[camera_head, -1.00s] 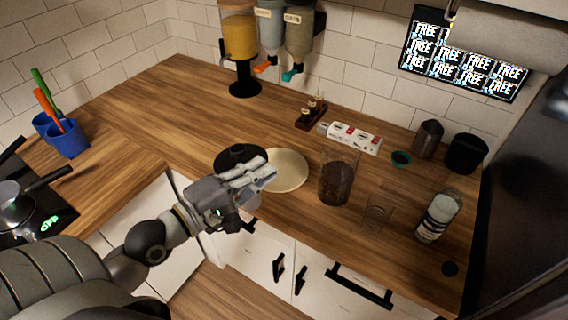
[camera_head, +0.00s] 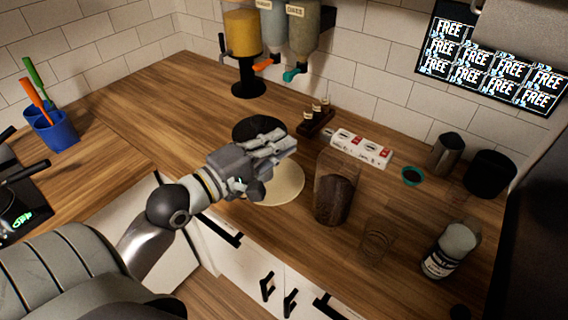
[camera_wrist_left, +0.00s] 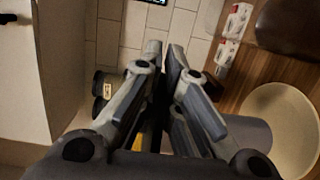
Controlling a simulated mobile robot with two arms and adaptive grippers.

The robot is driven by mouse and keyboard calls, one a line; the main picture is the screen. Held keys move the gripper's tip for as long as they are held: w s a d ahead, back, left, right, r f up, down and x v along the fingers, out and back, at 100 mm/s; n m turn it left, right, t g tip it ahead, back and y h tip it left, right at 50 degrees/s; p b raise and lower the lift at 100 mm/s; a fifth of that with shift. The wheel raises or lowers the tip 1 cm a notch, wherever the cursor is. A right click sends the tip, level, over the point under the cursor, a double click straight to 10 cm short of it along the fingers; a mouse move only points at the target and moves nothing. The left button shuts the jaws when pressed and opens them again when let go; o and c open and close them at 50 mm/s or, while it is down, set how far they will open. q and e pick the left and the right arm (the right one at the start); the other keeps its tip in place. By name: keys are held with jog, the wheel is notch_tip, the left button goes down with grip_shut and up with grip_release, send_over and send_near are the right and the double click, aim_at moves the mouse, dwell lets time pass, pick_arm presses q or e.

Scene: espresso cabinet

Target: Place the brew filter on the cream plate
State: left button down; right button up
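The cream plate (camera_head: 277,188) lies on the wooden counter. My left gripper (camera_head: 290,143) is above its far left part, fingers pointing right, and hides some of it. In the left wrist view the plate (camera_wrist_left: 279,125) is at the right. The two fingers (camera_wrist_left: 165,52) come close together with a narrow gap, and I see nothing held between them. A small dark cup-shaped piece with a teal rim (camera_head: 412,175), which may be the brew filter, stands at the back right of the counter, well away from the gripper. My right gripper is not in view.
A black round item (camera_head: 258,129) is behind the gripper. Right of the plate stand a tall jar of dark contents (camera_head: 335,190), a clear glass (camera_head: 376,243) and a labelled bottle (camera_head: 449,250). White-and-red boxes (camera_head: 361,148) are behind.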

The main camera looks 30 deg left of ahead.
pick_arm(q)
jog(key=w+a+f+b, duration=0.3)
jog(key=w+f, duration=0.5)
jog(key=f, duration=0.3)
jog(key=shift+w+a, duration=0.4)
jog(key=shift+a, duration=0.2)
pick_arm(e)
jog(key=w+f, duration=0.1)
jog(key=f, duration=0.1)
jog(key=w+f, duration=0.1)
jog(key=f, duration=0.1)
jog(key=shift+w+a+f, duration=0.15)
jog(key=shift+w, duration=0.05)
pick_arm(q)
jog(key=shift+f, duration=0.15)
jog(key=c, duration=2.1)
grip_release()
jog(key=o, duration=0.5)
jog(key=shift+c, duration=0.2)
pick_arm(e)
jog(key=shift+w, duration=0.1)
